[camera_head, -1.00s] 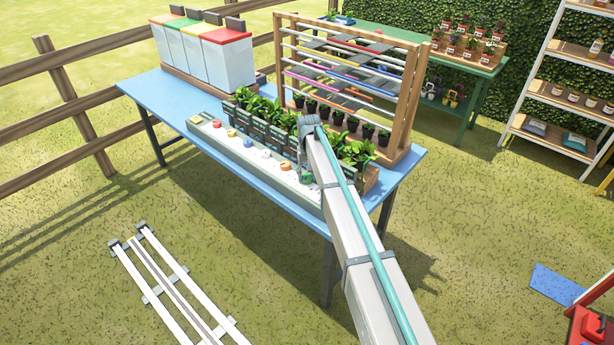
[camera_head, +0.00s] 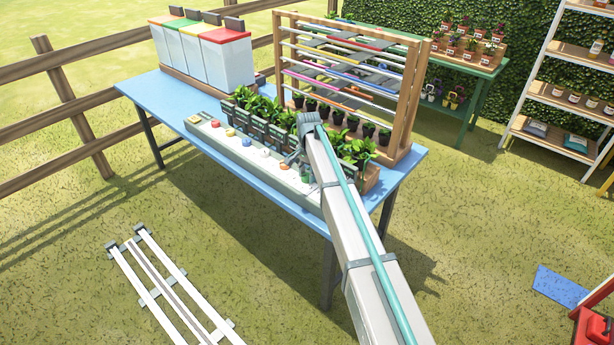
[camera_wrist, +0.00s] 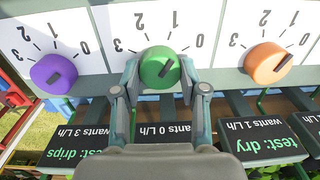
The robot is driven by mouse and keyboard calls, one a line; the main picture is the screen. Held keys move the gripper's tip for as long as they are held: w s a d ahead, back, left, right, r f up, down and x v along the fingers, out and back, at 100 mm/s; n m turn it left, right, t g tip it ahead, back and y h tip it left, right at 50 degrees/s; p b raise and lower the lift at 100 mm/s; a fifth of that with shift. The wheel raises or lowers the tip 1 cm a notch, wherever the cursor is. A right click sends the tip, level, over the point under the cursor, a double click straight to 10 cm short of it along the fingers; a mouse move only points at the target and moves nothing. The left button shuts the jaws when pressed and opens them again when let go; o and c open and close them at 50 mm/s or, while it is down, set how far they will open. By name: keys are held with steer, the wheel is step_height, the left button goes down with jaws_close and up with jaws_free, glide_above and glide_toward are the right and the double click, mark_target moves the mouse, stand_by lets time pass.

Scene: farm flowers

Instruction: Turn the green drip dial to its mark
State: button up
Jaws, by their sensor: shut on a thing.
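The green dial (camera_wrist: 159,67) is in the middle of the wrist view, on a white scale card whose figures look upside down. My gripper (camera_wrist: 157,75) is shut on the dial, one finger on each side.
A purple dial (camera_wrist: 54,74) and an orange dial (camera_wrist: 267,63) flank the green one closely. Potted plants (camera_head: 262,112) stand right behind the dial row on the blue table (camera_head: 185,118). A wooden rack (camera_head: 410,95) and white bins (camera_head: 228,65) stand further back.

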mark_target(308, 176)
steer(key=m, duration=0.5)
steer(key=shift+b, duration=0.4)
steer(key=shift+m, duration=0.3)
steer(key=o, duration=1.1)
steer(key=shift+o, duration=0.2)
steer(key=shift+r, duration=0.15)
step_height(308, 176, up, 12)
steer(key=shift+s, duration=0.15)
steer(key=shift+d, duration=0.15)
